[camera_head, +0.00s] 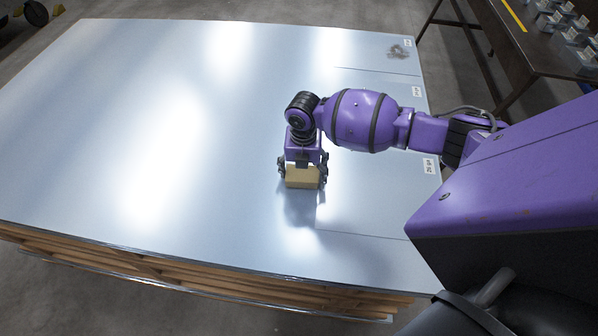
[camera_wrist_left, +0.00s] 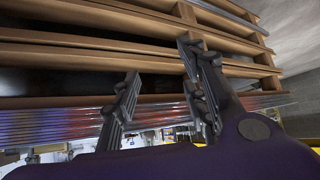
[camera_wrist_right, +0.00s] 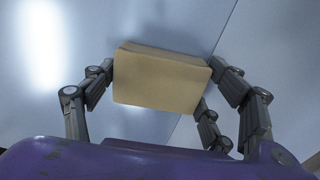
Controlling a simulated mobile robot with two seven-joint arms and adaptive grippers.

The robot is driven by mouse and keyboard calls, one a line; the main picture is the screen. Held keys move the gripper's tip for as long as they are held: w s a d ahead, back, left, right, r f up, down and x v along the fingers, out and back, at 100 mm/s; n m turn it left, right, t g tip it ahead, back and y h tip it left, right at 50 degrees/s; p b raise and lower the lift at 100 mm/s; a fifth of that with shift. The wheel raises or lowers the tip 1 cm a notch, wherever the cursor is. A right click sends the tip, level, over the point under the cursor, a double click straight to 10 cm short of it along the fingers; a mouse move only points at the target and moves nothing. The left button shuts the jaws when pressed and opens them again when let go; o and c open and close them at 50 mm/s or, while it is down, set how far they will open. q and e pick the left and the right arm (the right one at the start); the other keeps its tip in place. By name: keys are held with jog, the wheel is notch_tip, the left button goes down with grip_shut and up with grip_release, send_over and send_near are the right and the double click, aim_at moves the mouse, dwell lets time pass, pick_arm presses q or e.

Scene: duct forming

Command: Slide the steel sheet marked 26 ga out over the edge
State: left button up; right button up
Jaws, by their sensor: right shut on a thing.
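Thin steel sheets lie flat on the large stack, with small white labels along the right edge: a near one (camera_head: 429,165), a middle one (camera_head: 417,91) and a far one (camera_head: 408,43). Their print is too small to read surely. The near sheet (camera_head: 375,205) shows a cut edge beside my right gripper. My right gripper (camera_head: 303,172) is shut on a tan block (camera_head: 302,181), which also shows between its fingers in the right wrist view (camera_wrist_right: 160,80). The block is at or just above the sheets; contact is unclear. My left gripper (camera_wrist_left: 160,65) is open and empty, facing the stack's side.
Wooden pallet boards (camera_wrist_left: 90,55) lie under the stack (camera_head: 100,100). A small grey object (camera_head: 398,51) sits on the far right sheet. A dark table (camera_head: 535,45) with several small grey items stands at the upper right. The left of the stack top is clear.

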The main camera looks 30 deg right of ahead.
aim_at(314, 174)
jog(key=shift+s+d, duration=0.35)
jog(key=shift+d, duration=0.05)
jog(key=shift+s+d, duration=0.5)
jog(key=shift+d, duration=0.15)
jog(key=shift+s+d+f, duration=0.1)
jog(key=shift+d, duration=0.05)
pick_arm(q)
jog(key=shift+w+r, duration=0.4)
jog(key=shift+r, duration=0.1)
